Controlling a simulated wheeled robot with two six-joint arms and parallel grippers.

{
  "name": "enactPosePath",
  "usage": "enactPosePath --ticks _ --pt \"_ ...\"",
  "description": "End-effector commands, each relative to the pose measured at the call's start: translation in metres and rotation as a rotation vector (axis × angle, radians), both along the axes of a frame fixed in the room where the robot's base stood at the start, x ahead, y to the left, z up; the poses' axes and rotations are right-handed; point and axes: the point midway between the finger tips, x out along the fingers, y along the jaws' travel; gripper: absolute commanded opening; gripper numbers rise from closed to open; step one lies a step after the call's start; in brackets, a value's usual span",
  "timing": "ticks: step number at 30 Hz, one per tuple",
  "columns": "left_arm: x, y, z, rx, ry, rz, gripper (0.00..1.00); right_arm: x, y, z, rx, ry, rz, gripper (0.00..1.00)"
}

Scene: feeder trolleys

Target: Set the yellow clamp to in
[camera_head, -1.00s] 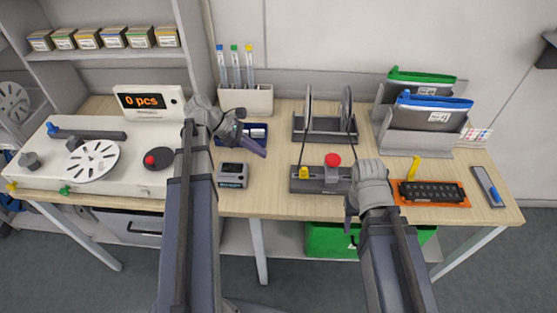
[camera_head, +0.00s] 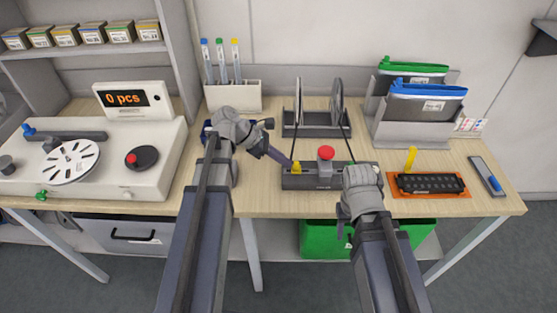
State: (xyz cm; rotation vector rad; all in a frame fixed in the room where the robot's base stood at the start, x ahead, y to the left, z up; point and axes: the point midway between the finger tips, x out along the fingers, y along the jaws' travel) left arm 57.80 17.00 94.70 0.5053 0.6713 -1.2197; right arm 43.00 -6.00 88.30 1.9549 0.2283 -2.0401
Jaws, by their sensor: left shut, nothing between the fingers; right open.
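The yellow clamp (camera_head: 297,168) is a small yellow piece at the left end of a dark grey fixture (camera_head: 310,184), which also carries a red-topped grey post (camera_head: 326,154). My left gripper (camera_head: 288,162) is shut and empty, its tip right beside the clamp's upper left; I cannot tell if they touch. My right gripper (camera_head: 345,220) is open at the front right of the fixture, and its hand hides the fixture's right end. Its fingers are mostly hidden.
Two reels in a stand (camera_head: 317,131) stand behind the fixture. An orange-based black block (camera_head: 431,194) with a yellow lever (camera_head: 410,159) lies to the right. A green bin (camera_head: 313,240) sits below the table. A white counter machine (camera_head: 125,180) stands at left.

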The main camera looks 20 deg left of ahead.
Motion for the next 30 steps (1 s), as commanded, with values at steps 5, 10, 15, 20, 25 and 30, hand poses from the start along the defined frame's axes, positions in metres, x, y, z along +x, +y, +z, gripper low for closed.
enactPosePath --ticks 5,10,15,20,25,30 --pt "0.0 0.0 0.0 0.0 0.0 0.0 0.0 0.0 0.0 0.0 0.0 0.0 0.0 0.5" --pt "0.002 -0.009 0.0 0.0 0.0 -0.003 0.0 0.0 0.0 0.0 0.0 0.0 0.0 0.5" --pt "0.011 -0.039 0.0 0.0 0.0 -0.004 0.0 0.0 0.0 0.0 0.0 0.0 0.0 0.5" --pt "0.015 -0.051 0.0 -0.001 0.0 -0.001 0.0 0.0 0.0 0.0 0.0 0.0 0.0 0.5" --pt "0.015 -0.052 0.0 -0.003 -0.001 -0.001 0.0 0.0 0.0 0.0 0.0 0.0 0.0 0.5" --pt "0.015 -0.053 0.001 -0.005 -0.001 -0.003 0.0 0.0 0.0 0.0 0.0 0.0 0.0 0.5"
